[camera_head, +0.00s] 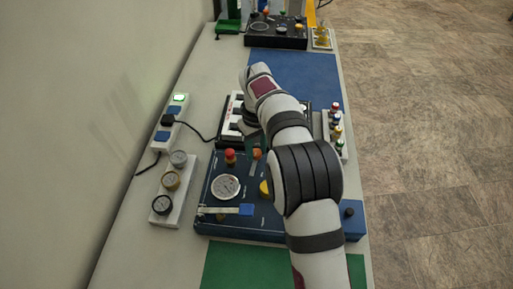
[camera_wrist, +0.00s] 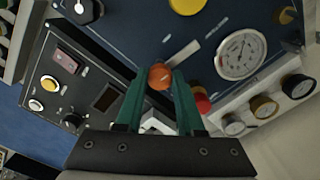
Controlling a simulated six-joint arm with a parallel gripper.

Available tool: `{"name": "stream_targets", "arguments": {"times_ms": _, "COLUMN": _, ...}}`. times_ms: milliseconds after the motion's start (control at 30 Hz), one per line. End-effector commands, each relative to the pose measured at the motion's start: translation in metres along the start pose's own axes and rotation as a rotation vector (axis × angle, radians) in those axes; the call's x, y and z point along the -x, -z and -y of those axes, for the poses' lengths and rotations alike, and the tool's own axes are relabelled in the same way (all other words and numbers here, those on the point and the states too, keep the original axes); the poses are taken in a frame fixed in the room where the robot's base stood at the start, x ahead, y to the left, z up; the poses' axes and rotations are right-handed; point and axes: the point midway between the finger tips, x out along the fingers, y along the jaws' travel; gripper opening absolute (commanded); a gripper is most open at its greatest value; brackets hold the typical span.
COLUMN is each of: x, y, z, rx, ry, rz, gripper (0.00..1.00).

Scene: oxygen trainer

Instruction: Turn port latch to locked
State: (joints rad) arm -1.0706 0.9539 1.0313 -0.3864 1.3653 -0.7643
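A blue panel (camera_head: 238,176) carries several controls. An orange round knob (camera_head: 257,153) sits near its far edge, close to my arm. In the wrist view the orange knob (camera_wrist: 160,77) lies between the fingertips of my gripper (camera_wrist: 159,76), whose two green fingers are apart with slight gaps at its sides. Contact cannot be told. A short pale bar (camera_wrist: 181,53) lies beside the knob; I cannot tell whether it belongs to the port latch. A pale strip with a blue end (camera_head: 226,210) lies at the panel's near side. No latch marking is readable.
The panel also bears a white gauge (camera_head: 226,187), a red knob (camera_head: 230,156) and a yellow knob (camera_head: 265,189). A black control box (camera_wrist: 75,85) stands close beside it. A block with several gauges (camera_head: 171,189) stands to the left. A green mat (camera_head: 240,268) is bare.

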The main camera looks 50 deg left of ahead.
Motion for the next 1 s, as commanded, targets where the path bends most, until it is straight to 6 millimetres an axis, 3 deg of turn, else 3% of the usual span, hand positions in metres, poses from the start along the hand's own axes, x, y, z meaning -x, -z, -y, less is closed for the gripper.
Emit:
{"name": "stream_targets", "arguments": {"times_ms": 33, "x": 0.0001, "y": 0.0000, "z": 0.0002, "rx": 0.000, "ry": 0.001, "rz": 0.000, "gripper": 0.24}}
{"name": "stream_targets", "arguments": {"times_ms": 167, "x": 0.0002, "y": 0.0001, "z": 0.0002, "rx": 0.000, "ry": 0.001, "rz": 0.000, "gripper": 0.01}}
{"name": "stream_targets", "arguments": {"times_ms": 200, "x": 0.0002, "y": 0.0001, "z": 0.0003, "rx": 0.000, "ry": 0.001, "rz": 0.000, "gripper": 0.00}}
{"name": "stream_targets", "arguments": {"times_ms": 567, "x": 0.0005, "y": 0.0002, "z": 0.0004, "rx": -0.042, "ry": 0.001, "rz": 0.000, "gripper": 0.00}}
{"name": "stream_targets", "arguments": {"times_ms": 1000, "x": 0.0008, "y": 0.0007, "z": 0.0005, "rx": -0.381, "ry": 0.000, "rz": -0.001, "gripper": 0.00}}
